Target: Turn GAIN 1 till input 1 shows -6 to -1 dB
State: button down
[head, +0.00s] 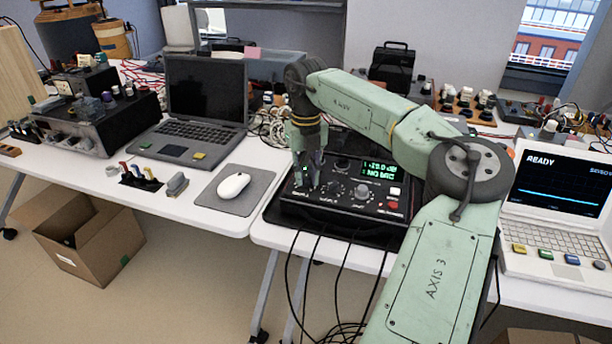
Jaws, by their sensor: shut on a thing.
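A black audio interface (345,205) sits on a dark tray on the white table, with a row of knobs on its panel. Its green display (379,170) shows two lines; the upper seems to be a dB value for input 1 near -20, the lower is too small to read surely. My gripper (309,184) points down at the panel's left end, shut on the leftmost knob, apparently GAIN 1. The fingers mostly hide that knob and its pointer. Another knob (333,188) and a pale knob (361,191) stand free to the right. A red button (393,205) is at the right.
A mouse (233,186) on a grey pad (246,201) and a laptop (201,101) are to the left. A white laptop reading READY (560,185) is to the right. Black cables (318,265) hang off the front edge. My arm covers the area right of the interface.

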aim_at(306, 177)
jog(key=m+b, duration=0.1)
jog(key=m, duration=0.6)
jog(key=shift+b, duration=0.4)
jog(key=m+b, duration=0.1)
jog(key=m, duration=0.3)
jog(key=shift+f, duration=0.1)
jog(key=shift+m+b, duration=0.35)
jog(key=shift+m, duration=1.55)
jog(key=c, duration=1.4)
grip_release()
jog(key=shift+c, duration=0.2)
notch_tip(306, 177, up, 12)
